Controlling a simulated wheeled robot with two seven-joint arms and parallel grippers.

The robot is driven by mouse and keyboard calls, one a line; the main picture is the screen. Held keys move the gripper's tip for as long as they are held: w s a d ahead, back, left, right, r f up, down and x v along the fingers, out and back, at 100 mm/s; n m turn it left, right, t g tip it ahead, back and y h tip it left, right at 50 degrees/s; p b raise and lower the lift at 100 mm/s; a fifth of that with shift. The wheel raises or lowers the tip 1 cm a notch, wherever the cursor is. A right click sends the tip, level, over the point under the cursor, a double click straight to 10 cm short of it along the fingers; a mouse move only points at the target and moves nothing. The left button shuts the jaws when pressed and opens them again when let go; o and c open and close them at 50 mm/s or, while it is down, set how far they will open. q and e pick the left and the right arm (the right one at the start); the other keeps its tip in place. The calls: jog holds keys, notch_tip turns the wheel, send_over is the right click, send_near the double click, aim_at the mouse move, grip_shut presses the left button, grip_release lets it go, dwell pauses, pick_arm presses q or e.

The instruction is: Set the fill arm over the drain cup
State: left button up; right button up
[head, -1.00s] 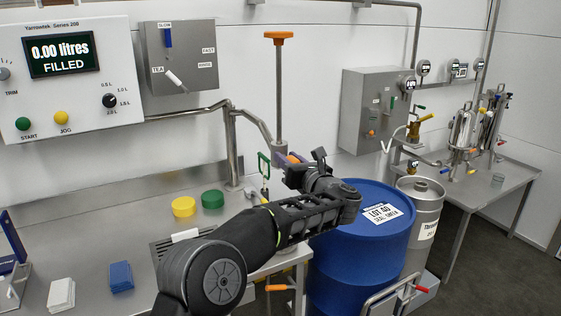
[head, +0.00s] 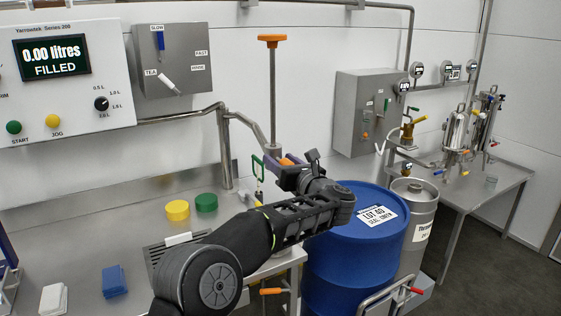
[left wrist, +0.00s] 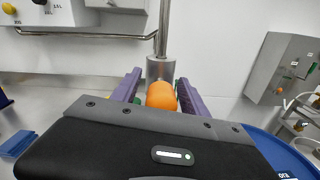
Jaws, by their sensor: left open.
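The fill arm (head: 240,117) is a jointed steel pipe from a post on the bench. Its outer end carries an upright steel rod (head: 273,95) with an orange top and a wider cylinder (left wrist: 160,68) at the bottom. An orange knob (left wrist: 161,96) sticks out from that cylinder towards my left gripper (head: 281,175). In the left wrist view the gripper's purple fingers (left wrist: 160,90) are open, one on each side of the knob. I cannot tell whether they touch it. I cannot make out the drain cup. My right gripper is not in view.
A blue drum (head: 350,240) stands just right of my left forearm, with a steel keg (head: 410,215) behind it. The bench holds yellow (head: 177,210) and green (head: 206,202) round pieces and a slotted drain grate (head: 160,250). A green-handled fitting (head: 257,168) is beside the gripper.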

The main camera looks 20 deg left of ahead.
pick_arm(q)
jog(key=b+v, duration=0.1)
jog(key=v, duration=0.6)
jog(key=shift+s+d+b, duration=0.25)
jog(key=shift+s+b, duration=0.05)
jog(key=shift+b, duration=0.1)
